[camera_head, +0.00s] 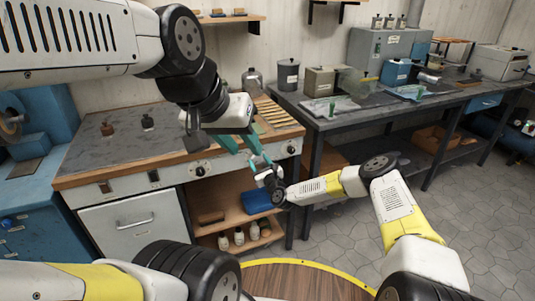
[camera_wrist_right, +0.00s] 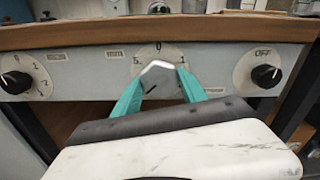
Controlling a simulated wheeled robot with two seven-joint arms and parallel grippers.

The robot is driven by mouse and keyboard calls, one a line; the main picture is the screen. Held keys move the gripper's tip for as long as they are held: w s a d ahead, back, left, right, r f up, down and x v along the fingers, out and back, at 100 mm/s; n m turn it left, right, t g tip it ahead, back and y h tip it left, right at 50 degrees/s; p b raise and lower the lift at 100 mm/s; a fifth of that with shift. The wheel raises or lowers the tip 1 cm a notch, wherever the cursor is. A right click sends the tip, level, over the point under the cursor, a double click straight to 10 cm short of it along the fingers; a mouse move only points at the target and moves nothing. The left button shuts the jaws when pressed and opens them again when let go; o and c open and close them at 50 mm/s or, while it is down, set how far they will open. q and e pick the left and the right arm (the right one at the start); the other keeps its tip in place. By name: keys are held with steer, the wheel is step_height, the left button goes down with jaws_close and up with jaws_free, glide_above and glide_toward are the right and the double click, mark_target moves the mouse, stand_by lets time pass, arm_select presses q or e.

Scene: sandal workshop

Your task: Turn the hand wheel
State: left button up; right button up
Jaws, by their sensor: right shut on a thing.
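In the right wrist view, the teal fingers of my right gripper (camera_wrist_right: 158,88) close from both sides on a pale grey, faceted knob (camera_wrist_right: 158,69) at the middle dial of the bench's front panel. The dial is marked 5, 0 and 1. I cannot tell whether this knob is the hand wheel. In the head view my right gripper (camera_head: 261,162) is at the bench front and hides this dial. My left gripper (camera_head: 239,143) hangs above the bench's front edge, teal fingers apart, with nothing visible between them.
Black knobs sit left (camera_wrist_right: 15,82) and right (camera_wrist_right: 266,76) of the held one. A blue machine with a round disc (camera_head: 10,121) is at the far left. A dark table (camera_head: 365,122) with tins and tools runs right.

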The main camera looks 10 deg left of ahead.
steer(key=n, duration=1.1)
steer(key=shift+r+n, duration=0.1)
steer(key=shift+n, duration=0.3)
steer(key=n, duration=0.5)
steer(key=shift+n, duration=0.3)
steer(key=n, duration=0.6)
steer(key=shift+r, duration=0.1)
steer(key=n, duration=0.5)
steer(key=shift+n, duration=0.3)
steer(key=n, duration=0.5)
steer(key=shift+s+a, duration=0.1)
steer(key=n, duration=1.1)
steer(key=shift+n, duration=0.4)
